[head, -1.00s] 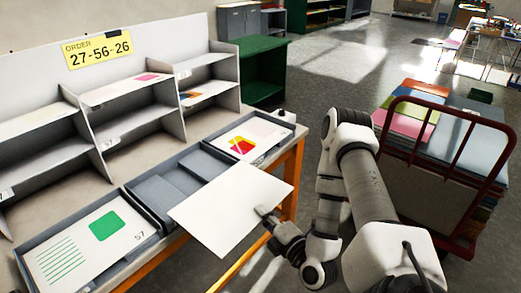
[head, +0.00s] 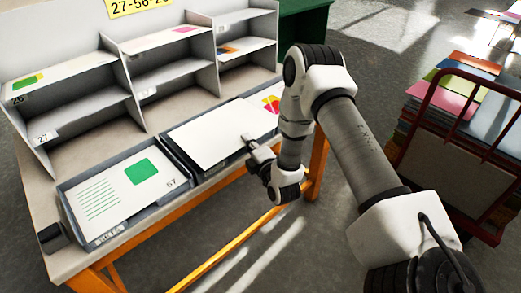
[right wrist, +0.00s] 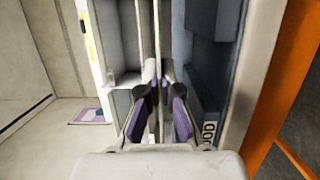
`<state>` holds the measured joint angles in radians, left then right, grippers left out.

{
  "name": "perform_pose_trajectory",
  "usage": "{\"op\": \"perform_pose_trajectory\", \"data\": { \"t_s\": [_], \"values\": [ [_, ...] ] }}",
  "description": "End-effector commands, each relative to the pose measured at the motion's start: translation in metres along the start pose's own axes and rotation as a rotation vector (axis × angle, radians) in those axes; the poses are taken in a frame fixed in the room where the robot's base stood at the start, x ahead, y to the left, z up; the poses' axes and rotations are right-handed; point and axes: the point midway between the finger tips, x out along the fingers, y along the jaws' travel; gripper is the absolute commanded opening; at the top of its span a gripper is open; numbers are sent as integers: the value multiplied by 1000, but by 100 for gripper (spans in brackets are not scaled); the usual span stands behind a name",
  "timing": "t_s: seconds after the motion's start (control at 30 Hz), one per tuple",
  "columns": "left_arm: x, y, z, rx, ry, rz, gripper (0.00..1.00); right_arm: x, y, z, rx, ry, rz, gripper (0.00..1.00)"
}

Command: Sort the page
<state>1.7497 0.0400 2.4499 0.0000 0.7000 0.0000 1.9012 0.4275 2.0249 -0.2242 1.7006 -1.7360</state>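My right gripper (head: 249,144) is shut on the near edge of a blank white page (head: 205,133). The page lies roughly flat over the middle tray and hides most of it; I cannot tell whether it touches the tray. In the right wrist view, the gripper's purple-padded fingers (right wrist: 160,95) close on the page, which shows edge-on as a thin strip. The left tray (head: 70,208) holds a page with a green square and "57" (head: 122,183). A page with a red and yellow shape (head: 270,103) lies at the right, partly covered. My left gripper is not in view.
A grey shelf (head: 147,92) with several compartments stands behind the trays; some hold pages, and labels 26 and 27 show. A yellow order sign (head: 138,5) is cut off at the top. A red-framed cart (head: 428,104) with coloured stacks stands right. Open floor lies between.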

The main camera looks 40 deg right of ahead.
Motion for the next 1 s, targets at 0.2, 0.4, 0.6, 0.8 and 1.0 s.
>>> {"op": "perform_pose_trajectory", "data": {
  "t_s": [0.2, 0.4, 0.6, 0.8, 1.0],
  "values": [
    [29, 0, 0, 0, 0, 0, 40, 36, -13, -10, 0, 0, 0, 0],
    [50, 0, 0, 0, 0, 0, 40, 40, -44, -11, 0, 1, 0, 0],
    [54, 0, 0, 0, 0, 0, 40, 42, -53, -12, 0, 1, 0, 0],
    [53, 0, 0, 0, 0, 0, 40, 42, -52, -12, 0, 1, 0, 0],
    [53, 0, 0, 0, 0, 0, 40, 41, -52, -11, 0, 0, -1, 35]
  ]
}}
